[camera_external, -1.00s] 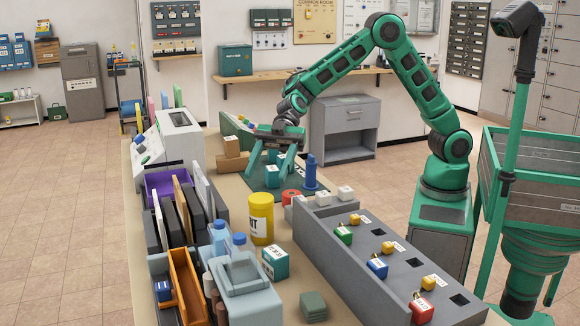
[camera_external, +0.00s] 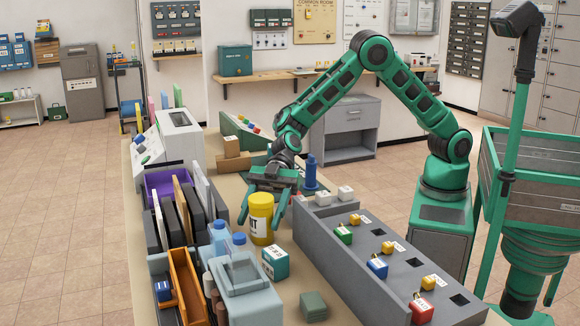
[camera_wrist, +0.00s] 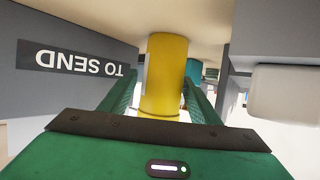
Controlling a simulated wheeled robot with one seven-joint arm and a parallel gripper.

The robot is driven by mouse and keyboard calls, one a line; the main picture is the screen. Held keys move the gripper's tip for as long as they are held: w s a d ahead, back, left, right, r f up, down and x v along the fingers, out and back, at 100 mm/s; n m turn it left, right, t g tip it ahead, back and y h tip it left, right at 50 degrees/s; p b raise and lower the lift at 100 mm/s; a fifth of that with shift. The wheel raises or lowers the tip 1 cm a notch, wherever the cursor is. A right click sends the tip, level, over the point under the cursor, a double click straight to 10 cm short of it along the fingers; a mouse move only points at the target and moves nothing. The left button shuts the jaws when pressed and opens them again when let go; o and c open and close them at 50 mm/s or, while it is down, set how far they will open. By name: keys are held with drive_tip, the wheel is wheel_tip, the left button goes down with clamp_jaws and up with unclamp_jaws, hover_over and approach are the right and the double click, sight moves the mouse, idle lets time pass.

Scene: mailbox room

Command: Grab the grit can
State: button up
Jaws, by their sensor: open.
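The grit can (camera_external: 261,220) is a yellow cylinder with a pale label and a yellow lid, upright on the table in the external view. In the wrist view the yellow can (camera_wrist: 166,75) stands between the two green fingers, near their tips. My gripper (camera_external: 262,214) is open and low over the table, with its fingers to either side of the can. From the wrist view I cannot tell whether either finger touches it.
A grey block with padlocks (camera_external: 365,250) stands right of the can. A white-and-teal box (camera_external: 275,262) sits just in front of it. Dark upright dividers (camera_external: 170,228) are on the left, and a blue post (camera_external: 310,174) stands behind right.

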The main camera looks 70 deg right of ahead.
sight(257, 225)
drive_tip(key=shift+x, duration=1.95)
drive_tip(key=shift+s+r, duration=0.1)
drive_tip(key=shift+r, duration=0.05)
drive_tip(key=shift+c, duration=0.4)
drive_tip(key=c, duration=1.1)
drive_tip(key=shift+r, duration=0.1)
